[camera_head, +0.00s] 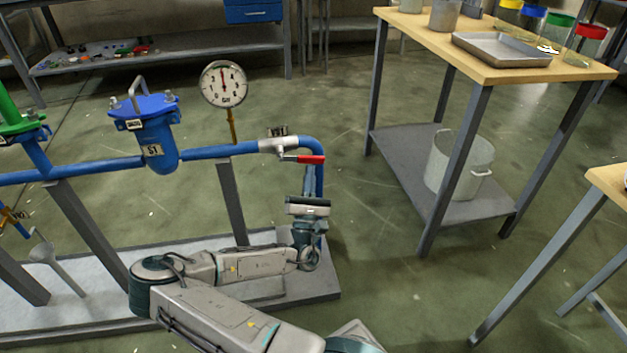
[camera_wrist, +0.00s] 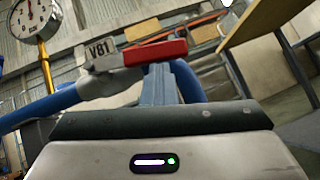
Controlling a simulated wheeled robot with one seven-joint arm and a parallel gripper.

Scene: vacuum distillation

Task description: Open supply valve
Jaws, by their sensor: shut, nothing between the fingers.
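The supply valve (camera_head: 279,144) is a grey body on the blue pipe. Its red lever handle (camera_head: 311,159) points right, below and in front of the pipe bend. In the wrist view the valve (camera_wrist: 97,84) bears the tag V81, and its red handle (camera_wrist: 155,52) extends right, roughly level. My gripper (camera_head: 309,170) is shut and empty, pointing up just below the handle. In the wrist view the fingertips (camera_wrist: 160,68) are just under the handle; I cannot tell whether they touch it.
A pressure gauge (camera_head: 223,85) stands on the pipe left of the valve. A blue strainer (camera_head: 157,135) is farther left. A wooden-topped table (camera_head: 480,60) with a metal tray (camera_head: 500,50) and a bucket (camera_head: 460,165) below stands right. Floor between is clear.

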